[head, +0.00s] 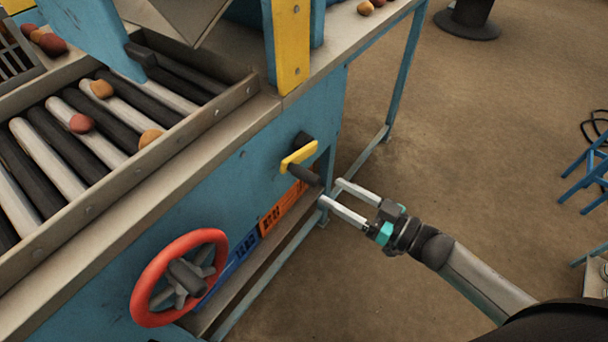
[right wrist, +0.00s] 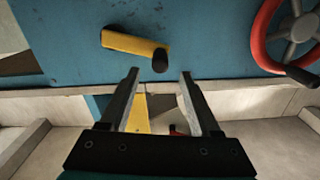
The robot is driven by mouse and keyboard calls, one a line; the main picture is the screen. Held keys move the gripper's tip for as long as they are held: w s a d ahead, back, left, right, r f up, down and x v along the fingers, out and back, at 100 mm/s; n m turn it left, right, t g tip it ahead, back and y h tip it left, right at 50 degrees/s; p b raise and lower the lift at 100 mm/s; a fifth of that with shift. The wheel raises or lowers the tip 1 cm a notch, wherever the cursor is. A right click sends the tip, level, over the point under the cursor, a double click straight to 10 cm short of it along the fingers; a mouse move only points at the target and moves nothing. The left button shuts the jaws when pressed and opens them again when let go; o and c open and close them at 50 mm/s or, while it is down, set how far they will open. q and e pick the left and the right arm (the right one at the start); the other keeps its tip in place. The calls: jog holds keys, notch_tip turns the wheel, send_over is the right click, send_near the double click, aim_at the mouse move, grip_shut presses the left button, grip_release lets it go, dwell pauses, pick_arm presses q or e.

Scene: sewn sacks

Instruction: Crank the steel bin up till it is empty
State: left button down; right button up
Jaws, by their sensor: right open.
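The crank has a yellow arm (head: 299,156) and a dark grip (head: 304,175), on the blue side panel of the machine. My right gripper (head: 331,192) is open and empty, its fingers pointing at the grip from the right, just short of it. In the right wrist view the crank's yellow arm (right wrist: 130,42) lies ahead, with the dark grip (right wrist: 160,62) roughly between and beyond the fingertips (right wrist: 160,73). A grey metal piece (head: 183,14), seemingly the steel bin, is cut off by the top edge; its inside is hidden. My left gripper is not in view.
A red handwheel (head: 143,290) is on the same panel, to the left. Rollers (head: 48,158) carry a few round potato-like things (head: 82,123). The floor (head: 470,180) to the right is mostly clear.

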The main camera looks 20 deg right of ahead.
aim_at(318, 183)
jog(key=b+x, duration=0.1)
jog(key=x, duration=0.6)
jog(key=shift+w+a, duration=0.1)
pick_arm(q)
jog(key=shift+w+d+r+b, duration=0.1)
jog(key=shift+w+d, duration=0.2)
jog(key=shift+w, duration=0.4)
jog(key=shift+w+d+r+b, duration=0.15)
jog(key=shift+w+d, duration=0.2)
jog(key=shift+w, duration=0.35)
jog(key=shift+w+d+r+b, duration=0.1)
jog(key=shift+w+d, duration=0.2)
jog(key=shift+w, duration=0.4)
pick_arm(e)
jog(key=shift+x, duration=0.95)
jog(key=shift+c, duration=0.3)
grip_shut()
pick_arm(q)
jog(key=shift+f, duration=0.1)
